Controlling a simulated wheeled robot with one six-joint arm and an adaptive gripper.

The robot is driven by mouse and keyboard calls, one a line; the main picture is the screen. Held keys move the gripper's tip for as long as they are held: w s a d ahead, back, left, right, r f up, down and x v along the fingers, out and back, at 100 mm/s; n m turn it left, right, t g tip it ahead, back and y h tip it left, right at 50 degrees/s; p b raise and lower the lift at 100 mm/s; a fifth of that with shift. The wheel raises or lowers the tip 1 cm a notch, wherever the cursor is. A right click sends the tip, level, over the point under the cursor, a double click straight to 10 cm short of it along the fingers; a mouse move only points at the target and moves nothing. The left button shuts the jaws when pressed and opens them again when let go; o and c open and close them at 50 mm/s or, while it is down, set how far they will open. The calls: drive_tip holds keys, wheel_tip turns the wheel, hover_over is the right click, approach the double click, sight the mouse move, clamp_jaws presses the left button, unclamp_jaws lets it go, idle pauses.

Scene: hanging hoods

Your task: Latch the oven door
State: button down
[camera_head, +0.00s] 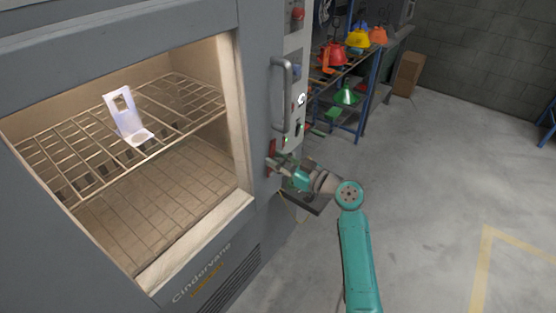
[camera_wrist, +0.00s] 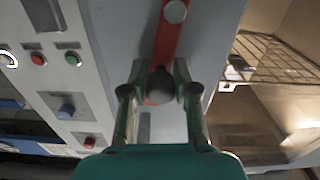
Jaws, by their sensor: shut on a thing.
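The grey oven door (camera_head: 249,110) fills the left of the head view, with a vertical bar handle (camera_head: 281,95) near its right edge. I cannot tell whether it sits fully flush with the frame. The red latch lever (camera_head: 271,158) is low on the door's right side. In the wrist view the lever (camera_wrist: 167,42) runs down from a round grey pivot to a dark knob (camera_wrist: 160,84). My gripper (camera_head: 281,165) reaches it from the right. In the wrist view its fingers (camera_wrist: 160,92) stand on either side of the knob, shut on it.
A lit wire rack (camera_head: 190,101) inside the oven bears a pale bracket (camera_head: 124,118). The control panel (camera_wrist: 70,75) with buttons is beside the latch. A blue-framed shelf (camera_head: 367,105) with coloured hoods stands behind at the right. Open concrete floor (camera_head: 440,180) lies to the right.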

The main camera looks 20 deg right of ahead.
drive_tip(key=shift+w+d+m, duration=0.15)
drive_tip(key=shift+d+m, duration=0.1)
drive_tip(key=shift+m, duration=0.15)
drive_tip(key=w+d+f+m, duration=0.2)
drive_tip(key=f+m, duration=0.4)
drive_tip(key=m, duration=0.9)
drive_tip(key=shift+w+d, duration=0.25)
drive_tip(key=shift+d, duration=0.6)
drive_tip(key=c, duration=0.9)
unclamp_jaws()
drive_tip(key=shift+f, duration=0.1)
drive_tip(key=shift+c, duration=0.2)
drive_tip(key=shift+a, duration=0.1)
